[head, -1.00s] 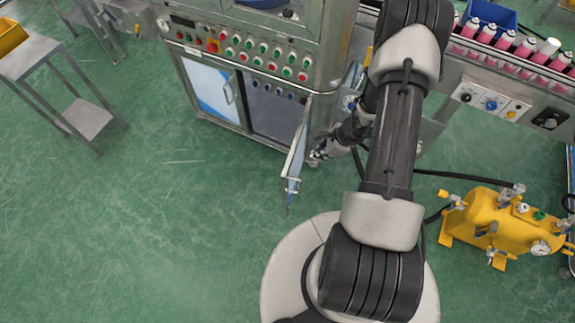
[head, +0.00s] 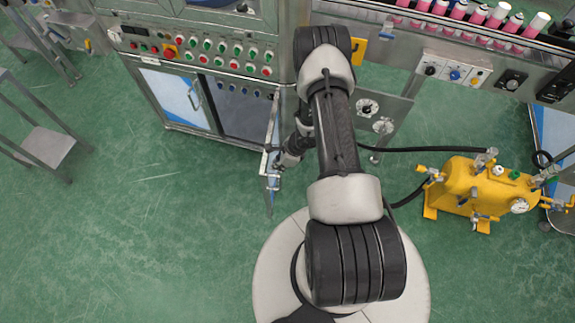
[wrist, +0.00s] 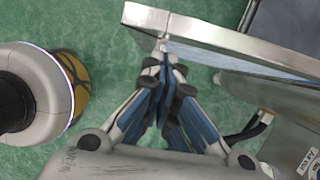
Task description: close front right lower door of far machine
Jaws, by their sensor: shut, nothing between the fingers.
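The front right lower door (head: 270,180) of the machine (head: 214,45) stands swung open, seen nearly edge-on in the head view. Its opening (head: 245,108) shows a dark interior. My gripper (head: 279,162) is at the right side of the door, near its free end. In the wrist view my gripper (wrist: 165,68) is shut and empty, its fingertips at the metal edge of the door (wrist: 215,39). They look to be touching it or very close; I cannot tell which. The left lower door (head: 176,98) with a handle is shut.
A yellow tank (head: 480,190) with hoses stands on the floor at right. A conveyor with pink cans (head: 458,12) runs at upper right. A metal side table (head: 45,147) is at left. The green floor (head: 150,240) left of the open door is clear.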

